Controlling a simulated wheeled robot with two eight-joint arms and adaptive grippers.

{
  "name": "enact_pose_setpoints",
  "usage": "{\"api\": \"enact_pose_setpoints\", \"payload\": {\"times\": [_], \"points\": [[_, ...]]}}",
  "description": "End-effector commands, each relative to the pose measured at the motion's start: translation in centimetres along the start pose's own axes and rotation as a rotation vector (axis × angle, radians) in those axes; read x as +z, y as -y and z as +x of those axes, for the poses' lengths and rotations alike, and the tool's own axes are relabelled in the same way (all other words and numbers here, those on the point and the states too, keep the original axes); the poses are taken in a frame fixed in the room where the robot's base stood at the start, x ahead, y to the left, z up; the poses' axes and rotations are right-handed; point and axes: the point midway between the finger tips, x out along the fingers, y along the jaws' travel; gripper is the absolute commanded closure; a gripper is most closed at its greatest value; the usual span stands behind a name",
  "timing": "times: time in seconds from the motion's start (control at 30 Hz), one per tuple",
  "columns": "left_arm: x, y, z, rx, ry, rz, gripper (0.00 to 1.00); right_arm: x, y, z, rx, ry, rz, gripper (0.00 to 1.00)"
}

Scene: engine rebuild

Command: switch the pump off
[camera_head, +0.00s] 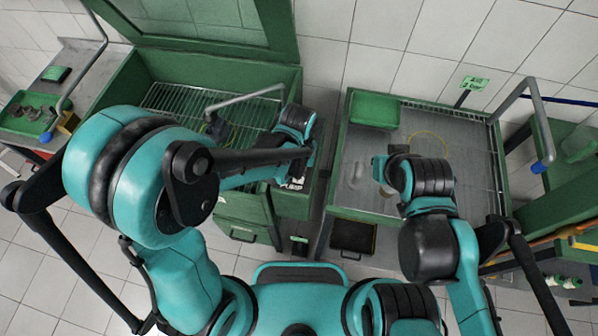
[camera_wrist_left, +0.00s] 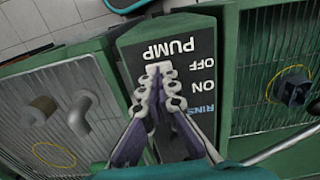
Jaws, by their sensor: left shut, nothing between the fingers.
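In the left wrist view, a black pump panel (camera_wrist_left: 188,36) sits on a green post between two trays. I cannot make out the switch lever; the fingers cover that part. I cannot tell whether the tips touch the panel. In the head view, my left wrist hides most of the panel. My right gripper (camera_head: 389,160) is over the right tray, with its fingers not clear.
The left wash basin (camera_head: 165,98) has a wire rack, a raised green lid and a dark part (camera_head: 217,130). The right tray (camera_head: 474,130) holds a green bin (camera_head: 375,110). A grey spout (camera_head: 245,95) reaches over the left basin.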

Motion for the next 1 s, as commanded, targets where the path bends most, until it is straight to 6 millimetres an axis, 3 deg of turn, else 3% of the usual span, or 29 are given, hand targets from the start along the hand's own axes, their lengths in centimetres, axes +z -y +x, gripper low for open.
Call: {"api": "enact_pose_setpoints", "payload": {"times": [0.17,1.0], "points": [[-0.1,0.0,-0.3,0.000,-0.002,0.000,1.00,-0.2,0.0,-0.2,0.000,0.000,0.000,1.00],[0.0,0.0,-7.0,0.000,-0.002,0.000,1.00,-3.1,0.0,-4.3,0.000,0.000,0.000,1.00]]}}
